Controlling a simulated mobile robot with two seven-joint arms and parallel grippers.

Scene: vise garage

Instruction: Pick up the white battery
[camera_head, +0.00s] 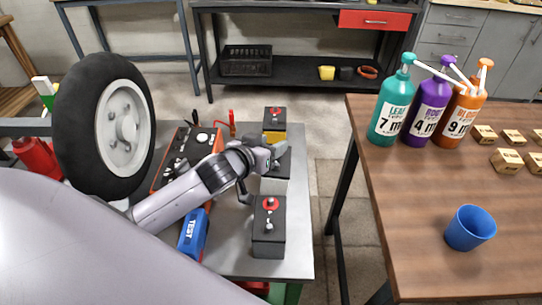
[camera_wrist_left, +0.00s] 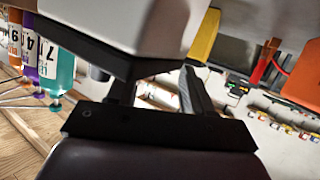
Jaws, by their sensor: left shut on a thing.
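The white battery (camera_head: 274,186) has a white body and a dark top. It is in the middle of a row of three batteries at the right side of the grey metal bench. My left gripper (camera_head: 272,155) is at its top, shut on it, and partly covers it. In the left wrist view the white battery (camera_wrist_left: 125,18) fills the top, with its dark lid near the gripper fingers (camera_wrist_left: 160,88). I cannot tell whether its base touches the bench. My right gripper is not in view.
A yellow-and-black battery (camera_head: 275,129) stands just behind, and a black battery (camera_head: 268,237) in front. A blue tester (camera_head: 193,233), an orange-and-black charger (camera_head: 176,150) and a wheel (camera_head: 103,125) are to the left. The wooden table (camera_head: 400,215) is across a gap.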

